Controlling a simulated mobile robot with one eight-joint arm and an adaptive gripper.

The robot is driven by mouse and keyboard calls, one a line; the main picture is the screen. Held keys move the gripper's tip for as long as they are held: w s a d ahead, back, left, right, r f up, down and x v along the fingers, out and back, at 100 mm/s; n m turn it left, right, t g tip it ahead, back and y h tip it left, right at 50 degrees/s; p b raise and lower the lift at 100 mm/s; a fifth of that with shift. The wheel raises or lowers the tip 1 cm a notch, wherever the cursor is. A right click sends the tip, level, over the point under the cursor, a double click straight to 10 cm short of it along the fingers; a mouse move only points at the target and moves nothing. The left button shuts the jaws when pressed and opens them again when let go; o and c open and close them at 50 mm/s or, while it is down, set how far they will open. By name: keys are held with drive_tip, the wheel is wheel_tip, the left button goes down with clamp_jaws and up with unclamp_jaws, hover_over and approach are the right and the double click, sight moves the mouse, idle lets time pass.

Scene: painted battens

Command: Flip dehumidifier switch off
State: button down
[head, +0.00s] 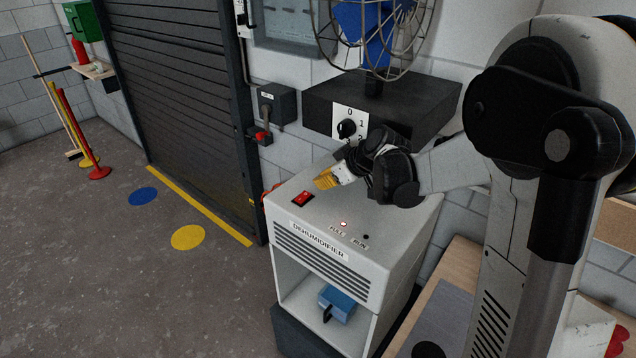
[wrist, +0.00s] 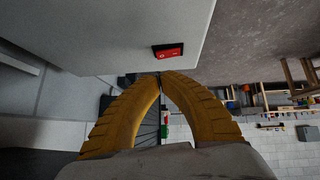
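The dehumidifier (head: 330,236) is a pale grey cabinet with a dark louvred front and a "DEHUMIDIFIER" label. Its red rocker switch (head: 302,199) sits on the top panel near the left front edge; it also shows in the wrist view (wrist: 168,51). The rocker's position is too small to tell.
A black box with a rotary dial (head: 347,129) and a caged fan (head: 376,30) stand behind the dehumidifier. A grey wall box (head: 277,104) is left of them. A blue container (head: 337,304) sits in the cabinet's open bay.

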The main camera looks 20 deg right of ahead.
sight(305, 191)
drive_tip(key=b+x, duration=0.2)
drive_tip(key=x, duration=0.6)
drive_tip(key=shift+w, duration=0.2)
drive_tip(key=shift+f, duration=0.1)
drive_tip(key=shift+f+b, duration=0.3)
drive_tip(key=shift+f, duration=0.05)
drive_tip(key=shift+w+d+f, duration=0.1)
drive_tip(key=shift+d+f, duration=0.1)
drive_tip(key=shift+f, duration=0.1)
drive_tip(key=shift+r, duration=0.15)
drive_tip(key=shift+a, duration=0.1)
drive_tip(key=shift+s+a+r, duration=0.35)
drive_tip(key=shift+s+a, duration=0.05)
drive_tip(key=shift+a, duration=0.15)
